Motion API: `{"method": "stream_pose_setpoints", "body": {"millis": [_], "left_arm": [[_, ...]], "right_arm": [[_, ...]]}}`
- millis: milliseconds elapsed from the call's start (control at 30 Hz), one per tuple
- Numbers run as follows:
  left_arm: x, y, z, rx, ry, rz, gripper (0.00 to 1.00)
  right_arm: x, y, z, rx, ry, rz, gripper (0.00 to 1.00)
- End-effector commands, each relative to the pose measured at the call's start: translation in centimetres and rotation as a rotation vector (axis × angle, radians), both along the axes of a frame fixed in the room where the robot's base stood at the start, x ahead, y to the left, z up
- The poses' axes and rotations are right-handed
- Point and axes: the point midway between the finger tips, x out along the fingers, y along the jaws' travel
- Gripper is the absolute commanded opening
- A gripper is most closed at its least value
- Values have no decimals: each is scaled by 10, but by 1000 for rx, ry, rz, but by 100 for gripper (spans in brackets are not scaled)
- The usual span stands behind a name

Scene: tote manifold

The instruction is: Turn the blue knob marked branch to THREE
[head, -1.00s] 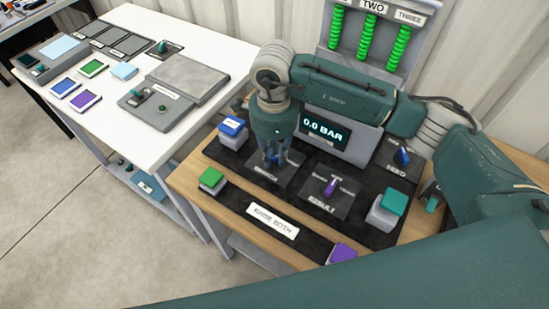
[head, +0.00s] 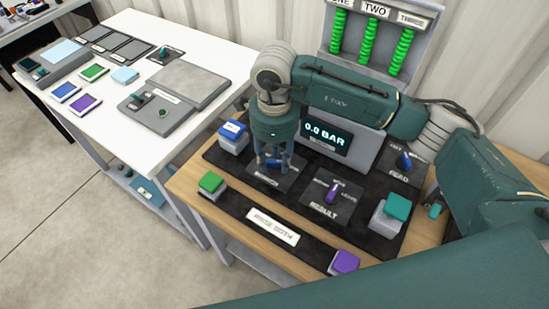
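The blue branch knob (head: 273,163) sits on a dark plate left of centre on the black board, partly hidden by my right gripper. Only a bit of blue shows between the fingers, so I cannot read its pointing direction or the plate's marks. My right gripper (head: 273,167) points straight down over the knob, its fingers spread to either side. I cannot tell whether they touch it. The gauge display (head: 325,134) behind reads 0.0 BAR. Above it, green columns (head: 367,42) stand under labels, TWO and THREE among them. My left gripper is not in view.
On the board are a purple result knob (head: 332,191), a blue feed knob (head: 404,161), and blue (head: 233,129), green (head: 211,183), teal (head: 398,206) and purple (head: 345,261) buttons or blocks. A white table (head: 225,62) stands at the left.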

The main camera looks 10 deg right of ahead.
Motion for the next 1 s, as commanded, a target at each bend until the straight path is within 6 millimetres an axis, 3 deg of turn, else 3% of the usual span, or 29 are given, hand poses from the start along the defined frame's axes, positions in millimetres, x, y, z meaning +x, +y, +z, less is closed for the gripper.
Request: {"method": "stream_pose_setpoints", "body": {"millis": [367, 800, 1000], "left_arm": [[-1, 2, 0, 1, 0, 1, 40], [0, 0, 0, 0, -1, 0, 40], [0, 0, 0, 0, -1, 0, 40]], "right_arm": [[0, 0, 6, 0, 0, 2, 39], [1, 0, 90, 0, -3, 2, 39], [0, 0, 114, 0, 0, 1, 39]]}}
